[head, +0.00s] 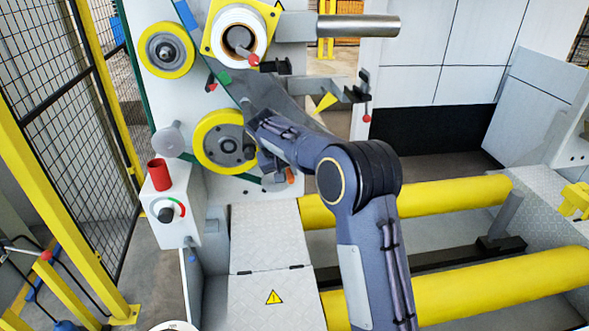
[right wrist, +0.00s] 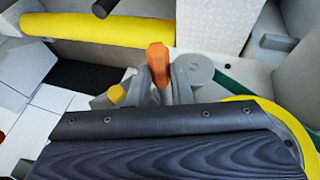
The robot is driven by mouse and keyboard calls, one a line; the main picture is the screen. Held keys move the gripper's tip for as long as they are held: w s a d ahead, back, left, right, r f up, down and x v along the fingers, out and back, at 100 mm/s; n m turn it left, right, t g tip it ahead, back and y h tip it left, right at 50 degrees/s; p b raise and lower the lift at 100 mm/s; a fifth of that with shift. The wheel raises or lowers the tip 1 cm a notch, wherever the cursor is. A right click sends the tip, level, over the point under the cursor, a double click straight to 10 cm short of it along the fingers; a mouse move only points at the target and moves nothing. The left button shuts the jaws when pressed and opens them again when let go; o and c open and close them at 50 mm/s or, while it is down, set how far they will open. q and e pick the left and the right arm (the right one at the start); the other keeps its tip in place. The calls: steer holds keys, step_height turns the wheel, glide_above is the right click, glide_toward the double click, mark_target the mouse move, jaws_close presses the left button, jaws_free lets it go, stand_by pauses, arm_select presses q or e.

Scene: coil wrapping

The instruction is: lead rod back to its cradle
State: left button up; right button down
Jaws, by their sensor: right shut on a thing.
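My right gripper (head: 278,170) is in front of the machine's upright panel, beside the lower yellow-rimmed roller (head: 222,141). It is partly hidden behind my own wrist. In the right wrist view its two fingers (right wrist: 162,85) are closed on an orange piece (right wrist: 158,62), which sticks out beyond them. The orange piece also shows small in the head view (head: 291,175), just below the gripper. It looks like the end of the lead rod; the rest of the rod is hidden. I cannot make out the cradle for certain. My left gripper is not seen.
A white-cored coil head (head: 239,34) and a metal bar (head: 358,27) are above. A bracket with a red-tipped rod (head: 366,98) juts out right of my wrist. A control box (head: 172,205) stands left. Yellow rollers (head: 455,195) lie right. A mesh fence (head: 70,110) bounds the left.

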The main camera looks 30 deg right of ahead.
steer(key=shift+w+a, duration=0.2)
steer(key=shift+a, duration=0.45)
steer(key=a+r+p, duration=0.1)
steer(key=p, duration=0.1)
steer(key=w+a+r+p, duration=0.1)
steer(key=a+r+p, duration=0.1)
steer(key=shift+a+r, duration=0.15)
steer(key=shift+r, duration=0.1)
stand_by(0.4)
steer(key=shift+f, duration=0.1)
stand_by(0.4)
